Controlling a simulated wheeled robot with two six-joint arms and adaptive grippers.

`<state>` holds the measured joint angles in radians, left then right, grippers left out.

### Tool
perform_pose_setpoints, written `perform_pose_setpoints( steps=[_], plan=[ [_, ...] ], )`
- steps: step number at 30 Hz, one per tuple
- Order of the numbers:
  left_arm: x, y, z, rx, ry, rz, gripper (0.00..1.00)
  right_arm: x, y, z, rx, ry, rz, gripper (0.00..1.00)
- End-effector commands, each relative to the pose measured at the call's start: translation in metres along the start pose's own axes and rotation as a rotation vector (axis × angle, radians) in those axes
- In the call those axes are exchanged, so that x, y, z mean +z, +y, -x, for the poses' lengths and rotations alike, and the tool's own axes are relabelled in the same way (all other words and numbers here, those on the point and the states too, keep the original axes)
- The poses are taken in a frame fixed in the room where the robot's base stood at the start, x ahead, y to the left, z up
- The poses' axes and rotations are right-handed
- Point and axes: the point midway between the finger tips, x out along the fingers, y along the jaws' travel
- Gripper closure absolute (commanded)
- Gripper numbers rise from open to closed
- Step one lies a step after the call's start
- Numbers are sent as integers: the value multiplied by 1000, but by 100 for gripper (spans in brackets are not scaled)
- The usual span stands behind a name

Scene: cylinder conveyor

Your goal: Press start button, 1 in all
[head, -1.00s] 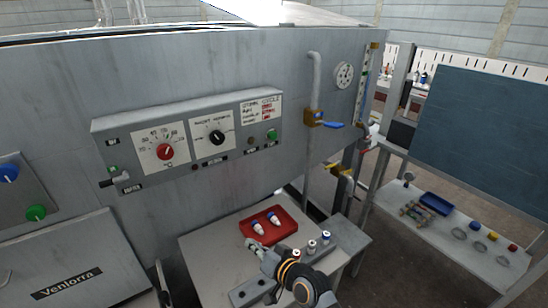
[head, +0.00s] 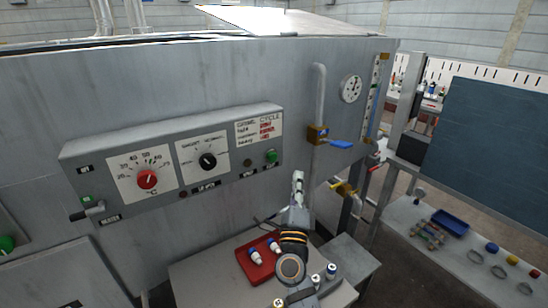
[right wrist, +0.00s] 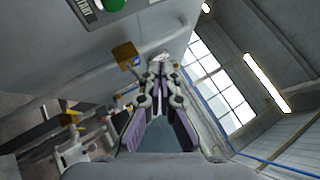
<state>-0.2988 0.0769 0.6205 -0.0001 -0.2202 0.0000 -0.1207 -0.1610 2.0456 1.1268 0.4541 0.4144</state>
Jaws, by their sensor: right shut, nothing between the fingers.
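A grey control panel (head: 62,160) on the machine front has a green button (head: 271,156) at its right end, below a printed card headed "CYCLE". A green button also shows at the top edge of the right wrist view (right wrist: 112,4), partly cut off. Another green button (head: 7,243) is at the far left edge of the head view. My right gripper (head: 298,178) is shut and empty, pointing up, below and right of the panel's green button and apart from it in the picture. Its fingers fill the middle of the right wrist view (right wrist: 158,66). My left gripper is not in view.
The panel also has a red knob (head: 147,179), a black knob (head: 208,161) and a black lever (head: 88,212). A pipe with a blue-handled valve (head: 319,135) stands to the right. Below, a table holds a red tray (head: 246,272) with small bottles.

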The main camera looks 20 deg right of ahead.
Motion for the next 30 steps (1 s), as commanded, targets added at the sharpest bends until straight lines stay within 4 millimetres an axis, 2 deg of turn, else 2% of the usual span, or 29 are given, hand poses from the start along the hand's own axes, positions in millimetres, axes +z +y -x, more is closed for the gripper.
perform_pose_setpoints(
  steps=[8,24,30],
  plan=[
    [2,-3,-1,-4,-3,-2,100,2,2,-3,0,-3,3,100],
    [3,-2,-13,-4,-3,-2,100,38,38,-51,-1,-4,4,100],
    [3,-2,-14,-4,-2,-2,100,44,44,-60,1,-4,4,100]
  ],
)
